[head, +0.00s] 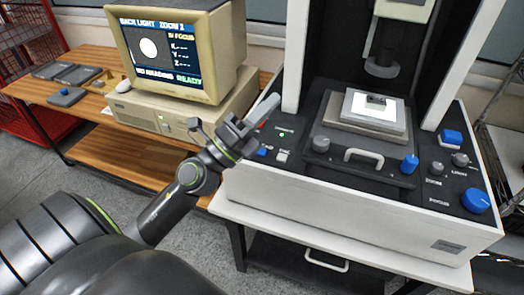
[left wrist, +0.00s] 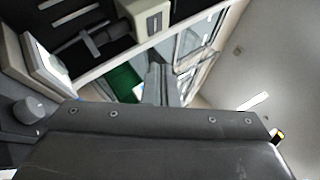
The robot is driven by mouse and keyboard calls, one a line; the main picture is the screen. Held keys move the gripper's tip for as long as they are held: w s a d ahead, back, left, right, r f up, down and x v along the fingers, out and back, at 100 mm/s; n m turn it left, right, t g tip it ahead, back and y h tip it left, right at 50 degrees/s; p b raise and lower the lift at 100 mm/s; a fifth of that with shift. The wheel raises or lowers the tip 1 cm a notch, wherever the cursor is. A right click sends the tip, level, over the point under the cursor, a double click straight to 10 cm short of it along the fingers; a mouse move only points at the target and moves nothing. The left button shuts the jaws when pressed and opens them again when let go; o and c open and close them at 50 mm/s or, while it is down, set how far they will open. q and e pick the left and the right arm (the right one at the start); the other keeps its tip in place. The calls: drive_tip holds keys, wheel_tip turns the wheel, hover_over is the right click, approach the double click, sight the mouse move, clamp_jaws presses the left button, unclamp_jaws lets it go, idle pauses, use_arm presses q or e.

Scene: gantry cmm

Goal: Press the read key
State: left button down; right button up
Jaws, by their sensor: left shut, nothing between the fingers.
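The measuring machine (head: 350,205) has a dark control panel on a white base. At its left front are a small blue key (head: 262,152) and a small white key (head: 283,155); their labels are too small to read, so I cannot tell which is the read key. My left gripper (head: 270,102) is shut and empty, with its fingers pointing up and right at the panel's left edge, beside and seemingly above these keys. Contact with a key cannot be seen. In the left wrist view, a grey knob (left wrist: 30,110) shows at the left; no key shows clearly. My right gripper is out of view.
A lit stage (head: 372,110) stands behind a handle (head: 364,157). Blue knobs, one large (head: 475,200), are at the panel's right. Left of the machine, a monitor (head: 180,50) sits on a beige computer case (head: 160,112) on a wooden bench (head: 140,155), close behind my left gripper.

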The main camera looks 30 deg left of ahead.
use_arm(q)
drive_tip(key=w+d+f+m+g+h, duration=0.3)
drive_tip(key=d+f+m+g, duration=0.3)
drive_tip(key=m+g, duration=0.9)
drive_tip(key=w+a+f+m+y, duration=0.1)
drive_tip(key=w+a+m+y, duration=0.1)
drive_tip(key=a+y, duration=0.3)
drive_tip(key=w+a+f+m+t+y, duration=0.1)
drive_tip(key=a+f+m+y, duration=0.1)
drive_tip(key=a+y, duration=0.3)
drive_tip(key=a+m, duration=0.1)
drive_tip(key=a, duration=0.2)
drive_tip(key=shift+w+f, duration=0.25)
drive_tip(key=shift+w, duration=0.15)
drive_tip(key=shift+a, duration=0.1)
